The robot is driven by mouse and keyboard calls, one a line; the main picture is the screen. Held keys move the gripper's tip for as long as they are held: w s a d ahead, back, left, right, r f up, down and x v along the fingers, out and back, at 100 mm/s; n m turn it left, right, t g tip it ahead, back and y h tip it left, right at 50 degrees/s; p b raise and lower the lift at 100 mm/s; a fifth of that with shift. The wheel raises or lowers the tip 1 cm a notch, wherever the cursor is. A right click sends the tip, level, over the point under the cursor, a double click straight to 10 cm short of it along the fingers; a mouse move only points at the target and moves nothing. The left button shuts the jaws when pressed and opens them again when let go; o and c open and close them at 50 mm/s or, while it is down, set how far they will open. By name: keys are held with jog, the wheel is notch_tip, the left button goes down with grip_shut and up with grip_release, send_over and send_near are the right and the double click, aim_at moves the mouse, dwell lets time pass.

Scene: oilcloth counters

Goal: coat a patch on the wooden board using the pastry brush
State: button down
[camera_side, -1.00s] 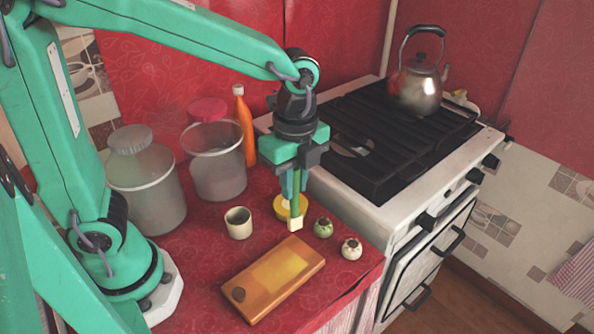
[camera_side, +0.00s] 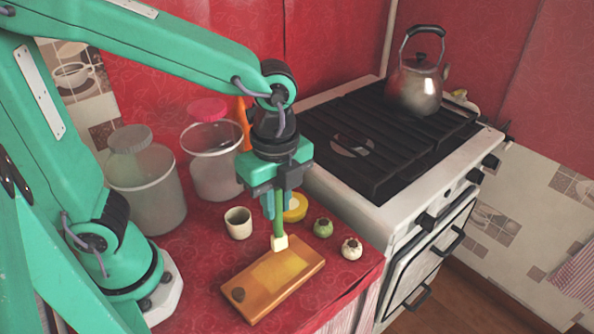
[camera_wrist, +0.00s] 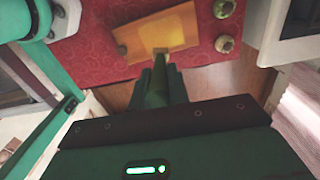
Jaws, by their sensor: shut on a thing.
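The wooden board (camera_side: 255,297) lies on the red counter, with a dark round spot near one end. A lighter yellow patch (camera_side: 283,268) shows on its top. My gripper (camera_side: 276,204) is shut on the green handle of the pastry brush (camera_side: 279,242), bristles down. The pale bristles are over the board's far edge in the side view; I cannot tell whether they touch. In the wrist view the brush tip (camera_wrist: 160,50) overlaps the board's near edge, with the yellow patch (camera_wrist: 165,28) beyond. A round yellow dish (camera_side: 297,209) stands behind, partly hidden by my gripper.
A pale cup (camera_side: 238,223) stands left of the brush. A small green round item (camera_side: 323,228) and a whitish one (camera_side: 352,249) sit right of the board. Clear containers (camera_side: 147,190) and an orange bottle (camera_side: 243,120) stand behind. The stove (camera_side: 380,205) with a kettle is right.

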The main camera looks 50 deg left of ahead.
jog(key=s, duration=0.5)
jog(key=shift+d+f, duration=0.15)
jog(key=shift+d, duration=0.25)
